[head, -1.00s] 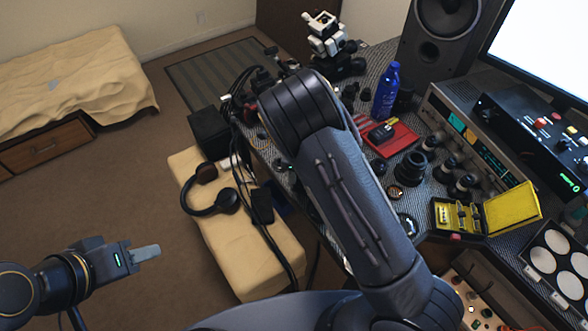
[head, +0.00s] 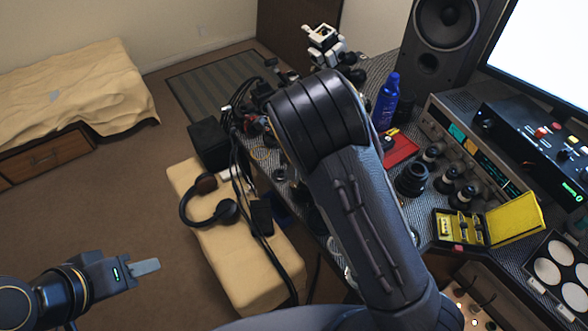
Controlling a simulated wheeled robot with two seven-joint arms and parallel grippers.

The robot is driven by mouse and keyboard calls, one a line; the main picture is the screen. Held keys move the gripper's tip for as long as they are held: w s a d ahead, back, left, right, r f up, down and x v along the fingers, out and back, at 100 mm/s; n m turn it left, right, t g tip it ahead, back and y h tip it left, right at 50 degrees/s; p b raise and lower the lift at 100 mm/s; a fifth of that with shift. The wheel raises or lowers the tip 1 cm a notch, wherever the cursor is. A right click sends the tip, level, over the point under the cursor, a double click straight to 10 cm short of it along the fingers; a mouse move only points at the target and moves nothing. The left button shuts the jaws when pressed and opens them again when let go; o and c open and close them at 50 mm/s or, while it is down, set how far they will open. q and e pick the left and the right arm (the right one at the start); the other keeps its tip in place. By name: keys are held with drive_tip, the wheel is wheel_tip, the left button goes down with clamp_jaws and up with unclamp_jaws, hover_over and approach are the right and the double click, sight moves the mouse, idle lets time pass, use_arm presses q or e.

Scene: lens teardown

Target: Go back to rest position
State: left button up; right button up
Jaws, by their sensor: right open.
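My left gripper (head: 146,267) is at the lower left, above the brown floor and apart from the bench and desk. It points right and nothing shows in it. It is seen side-on, so I cannot tell whether its jaws are apart. My right arm fills the middle of the view, its bent dark elbow high over the desk edge. The right gripper itself is not visible. The arm hides part of the desk, including part of the red tray (head: 402,147).
A cushioned bench (head: 265,264) with headphones (head: 192,208) stands left of my right arm. The desk carries a blue bottle (head: 386,102), a black lens part (head: 412,180), a yellow case (head: 513,223) and a speaker (head: 446,35). Open floor lies at left.

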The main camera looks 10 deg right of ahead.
idle(0.4)
drive_tip(key=s+d+r+n+t+y, duration=0.1)
drive_tip(key=s+d+r+n+y, duration=0.3)
drive_tip(key=s+r, duration=0.3)
drive_tip(key=s+d+r+n+t+y, duration=0.1)
drive_tip(key=s+d+r+n+y, duration=0.15)
drive_tip(key=s+r+n, duration=0.4)
drive_tip(key=s+d+r+n+t+h, duration=0.1)
drive_tip(key=s+n, duration=0.4)
drive_tip(key=s, duration=0.2)
drive_tip(key=s+d+r+n+t+h, duration=0.1)
drive_tip(key=s+n+t, duration=0.1)
drive_tip(key=s+n, duration=0.3)
drive_tip(key=s, duration=0.3)
drive_tip(key=shift+s+d+n+t+h, duration=0.2)
drive_tip(key=shift+d+n+t+h, duration=0.05)
drive_tip(key=shift+n+t+h, duration=0.1)
drive_tip(key=shift+c, duration=0.7)
drive_tip(key=shift+d, duration=0.1)
